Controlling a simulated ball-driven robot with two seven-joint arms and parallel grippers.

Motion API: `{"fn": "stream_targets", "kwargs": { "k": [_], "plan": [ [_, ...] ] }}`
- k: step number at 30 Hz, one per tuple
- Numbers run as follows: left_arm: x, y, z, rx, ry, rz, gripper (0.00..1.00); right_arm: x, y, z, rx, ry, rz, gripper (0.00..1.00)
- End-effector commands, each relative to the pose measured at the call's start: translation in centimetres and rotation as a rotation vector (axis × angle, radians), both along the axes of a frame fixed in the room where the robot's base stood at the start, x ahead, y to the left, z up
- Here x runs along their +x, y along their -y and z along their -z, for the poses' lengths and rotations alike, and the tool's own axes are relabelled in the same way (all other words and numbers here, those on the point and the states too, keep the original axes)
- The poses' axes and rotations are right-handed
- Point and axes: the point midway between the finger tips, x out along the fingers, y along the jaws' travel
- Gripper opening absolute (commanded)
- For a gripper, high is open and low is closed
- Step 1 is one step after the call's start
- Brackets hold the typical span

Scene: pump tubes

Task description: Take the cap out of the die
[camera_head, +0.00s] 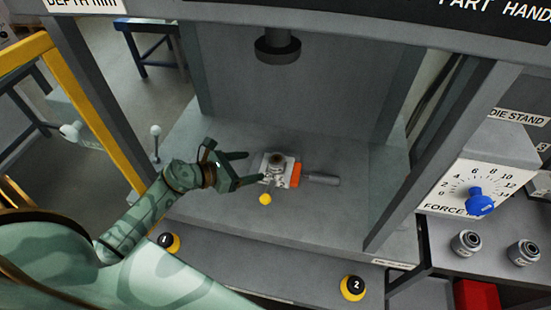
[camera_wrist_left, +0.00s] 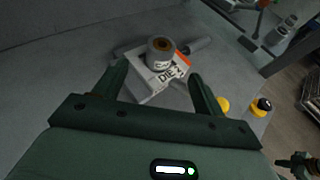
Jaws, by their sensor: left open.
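The die (camera_head: 267,177) is a pale block on the press bed, under the ram. In the left wrist view the die (camera_wrist_left: 150,88) carries dark lettering. A short grey cylinder with a brown, ring-like top, seemingly the cap (camera_head: 277,160), sits upright on the die; it also shows in the left wrist view (camera_wrist_left: 160,57). I cannot tell how deep it sits. My left gripper (camera_head: 244,168) is open and empty, just left of the die in the head view. In the left wrist view its fingers (camera_wrist_left: 158,76) point toward the die, one on each side.
The press ram (camera_head: 277,47) hangs above the die. An orange part (camera_head: 296,175) and a grey handle (camera_head: 322,179) extend right of the die. A yellow knob (camera_head: 264,199) is in front. Press posts flank the bed; die stand parts (camera_head: 466,243) are at right.

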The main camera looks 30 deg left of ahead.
Motion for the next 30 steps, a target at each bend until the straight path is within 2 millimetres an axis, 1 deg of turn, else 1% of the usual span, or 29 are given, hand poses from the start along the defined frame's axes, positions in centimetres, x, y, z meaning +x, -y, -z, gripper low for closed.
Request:
{"fn": "stream_targets", "kwargs": {
  "k": [1,3,5,13,18,22,28,29,30],
  "plan": [
    [0.9,0.6,0.6,-0.004,0.002,0.0,0.7,-0.7,0.2,0.6,-0.004,-0.01,-0.001,0.0],
    [2.1,1.2,1.2,-0.004,0.003,-0.001,0.7,-1.4,0.5,1.1,-0.006,-0.021,-0.003,0.0],
    [2.9,1.7,1.6,-0.004,0.003,-0.001,0.7,-1.7,0.7,1.5,-0.01,-0.028,-0.003,0.0],
    [5.2,3.1,2.7,-0.004,0.001,0.0,0.7,-1.5,1.1,2.5,-0.015,-0.026,-0.006,0.0],
    [7.4,4.5,3.9,-0.004,0.001,-0.001,0.7,-1.5,1.1,3.9,-0.014,-0.029,-0.005,0.0],
    [8.2,4.9,4.1,-0.004,0.0,0.0,0.7,-1.5,1.1,4.2,-0.013,-0.029,-0.005,0.0],
    [8.3,5.0,3.9,-0.003,0.001,-0.001,0.7,-1.4,0.9,4.0,-0.012,-0.027,-0.004,0.0],
    [8.3,4.9,3.9,-0.003,0.001,-0.001,0.65,-1.4,0.9,4.0,-0.011,-0.027,-0.004,0.0],
    [8.3,4.9,3.9,-0.003,0.001,-0.001,0.54,-1.4,0.8,4.0,-0.01,-0.026,-0.004,0.0]
  ]
}}
